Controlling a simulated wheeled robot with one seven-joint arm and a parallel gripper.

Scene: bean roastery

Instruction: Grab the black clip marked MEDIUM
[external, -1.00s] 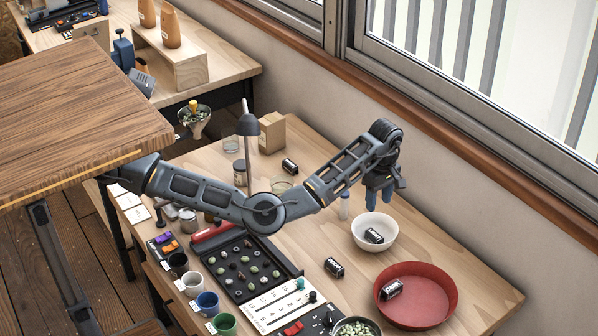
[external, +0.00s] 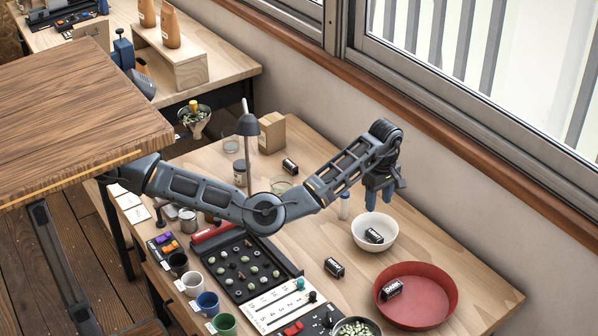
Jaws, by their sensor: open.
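Several black clips with white lettering show in the external view. One clip (external: 334,268) lies on the bare table left of the bowl, and one (external: 374,236) lies inside the white bowl (external: 361,243). One clip (external: 391,290) lies in the red round tray (external: 436,312); its label looks like DARK. Another clip (external: 290,166) lies farther back near a cardboard box. The other labels are too small to read surely, so I cannot tell which is MEDIUM. My gripper (external: 379,198) is open and empty, pointing down above the table near the white bowl's back rim.
A dark bean tray (external: 240,288), cups (external: 208,303), a lamp (external: 248,125) and jars (external: 240,172) crowd the table's left side. The cardboard box (external: 271,133) stands at the back by the wall. Bare table lies around the middle clip and at the right front corner.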

